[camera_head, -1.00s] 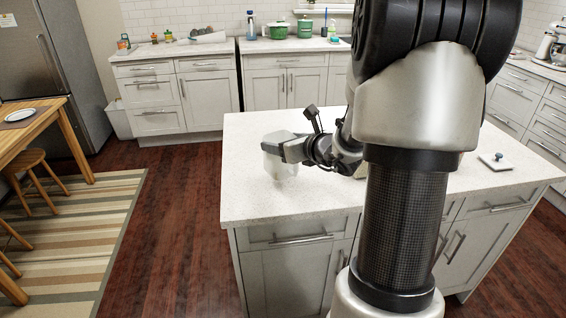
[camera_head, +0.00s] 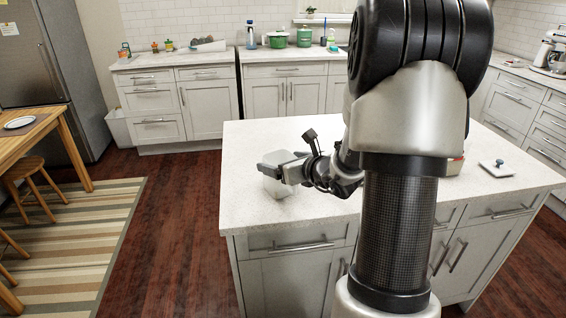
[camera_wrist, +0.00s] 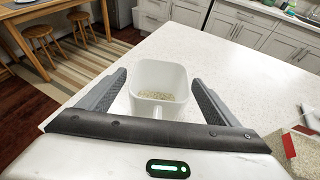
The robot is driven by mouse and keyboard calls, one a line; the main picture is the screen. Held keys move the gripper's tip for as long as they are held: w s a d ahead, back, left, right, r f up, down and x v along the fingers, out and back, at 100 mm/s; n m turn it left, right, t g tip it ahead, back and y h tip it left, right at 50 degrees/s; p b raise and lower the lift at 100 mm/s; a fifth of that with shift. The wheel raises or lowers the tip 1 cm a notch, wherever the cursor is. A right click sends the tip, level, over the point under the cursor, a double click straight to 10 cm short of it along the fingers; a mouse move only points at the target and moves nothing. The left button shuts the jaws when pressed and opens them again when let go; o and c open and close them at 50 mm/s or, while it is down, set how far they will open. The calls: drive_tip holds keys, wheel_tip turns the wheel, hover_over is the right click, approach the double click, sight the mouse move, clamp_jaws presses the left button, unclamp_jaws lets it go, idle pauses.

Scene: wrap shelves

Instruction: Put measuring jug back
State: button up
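The measuring jug (camera_head: 277,186) is a pale, translucent, squarish vessel at the left end of the white island counter (camera_head: 262,212). In the wrist view the jug (camera_wrist: 160,77) looks upright, its open top facing me and its handle toward my gripper's palm. Its inside bottom looks speckled. My gripper (camera_head: 279,170) reaches over the jug from the right. In the wrist view my gripper's fingers (camera_wrist: 158,80) stand wide, one on each side of the jug, with a narrow gap showing at each side. The jug's base seems to rest on the counter; its lower part is partly hidden.
A white square lid with a blue knob (camera_head: 497,168) lies at the counter's right. A red-and-white box (camera_head: 456,165) is partly behind my arm. The counter's left edge is near the jug. The back counter (camera_head: 220,60) holds green pots (camera_head: 304,36).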

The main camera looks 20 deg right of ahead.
drive_tip(key=shift+r, duration=0.1)
drive_tip(key=p+v, duration=0.1)
drive_tip(key=v, duration=1.1)
drive_tip(key=shift+p, duration=0.4)
